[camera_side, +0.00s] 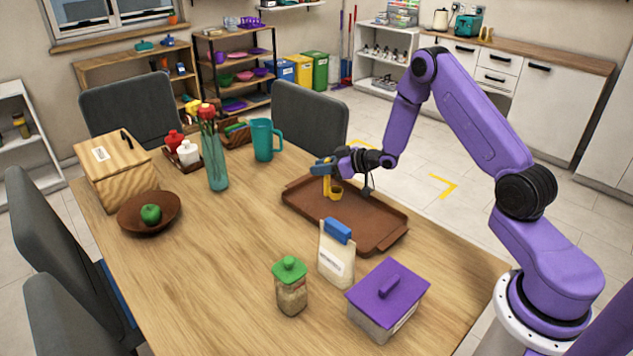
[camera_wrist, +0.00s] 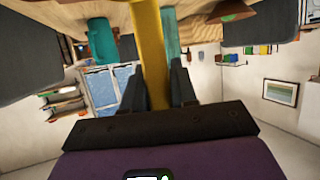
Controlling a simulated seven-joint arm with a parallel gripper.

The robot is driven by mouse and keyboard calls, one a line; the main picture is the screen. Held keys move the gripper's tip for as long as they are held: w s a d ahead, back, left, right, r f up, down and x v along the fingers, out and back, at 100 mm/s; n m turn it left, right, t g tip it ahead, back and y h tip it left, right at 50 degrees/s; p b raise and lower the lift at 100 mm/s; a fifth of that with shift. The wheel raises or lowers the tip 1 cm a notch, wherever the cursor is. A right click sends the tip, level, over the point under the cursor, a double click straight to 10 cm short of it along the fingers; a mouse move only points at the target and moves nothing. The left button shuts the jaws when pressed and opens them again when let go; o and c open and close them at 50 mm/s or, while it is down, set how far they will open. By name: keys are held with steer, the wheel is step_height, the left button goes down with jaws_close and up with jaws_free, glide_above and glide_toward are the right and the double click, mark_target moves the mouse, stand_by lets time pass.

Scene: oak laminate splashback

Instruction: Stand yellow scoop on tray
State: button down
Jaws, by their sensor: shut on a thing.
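The yellow scoop (camera_side: 336,194) hangs bowl-down from my gripper (camera_side: 325,167) over the far left part of the brown tray (camera_side: 365,222). My gripper is shut on the upper part of its handle, and the handle looks close to upright. In the wrist view the yellow handle (camera_wrist: 149,50) runs between the two dark fingers of my gripper (camera_wrist: 155,80). The bowl is just above or touching the tray floor; I cannot tell which. The rest of the tray is bare.
A teal pitcher (camera_side: 263,140) and a glass vase (camera_side: 214,160) stand left of the tray. A flour bag with a blue clip (camera_side: 336,258) stands close to its front edge. A green-lidded jar (camera_side: 290,285) and purple-lidded box (camera_side: 388,300) stand nearer.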

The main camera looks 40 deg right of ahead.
steer(key=shift+w+d+f, duration=0.1)
steer(key=shift+w+f, duration=0.4)
steer(key=shift+f, duration=0.6)
steer(key=shift+w+d+f, duration=0.1)
steer(key=shift+w+f, duration=0.35)
steer(key=shift+f, duration=0.6)
steer(key=shift+w+f, duration=0.5)
steer(key=shift+f, duration=0.6)
steer(key=shift+f, duration=0.1)
steer(key=c, duration=0.9)
jaws_free()
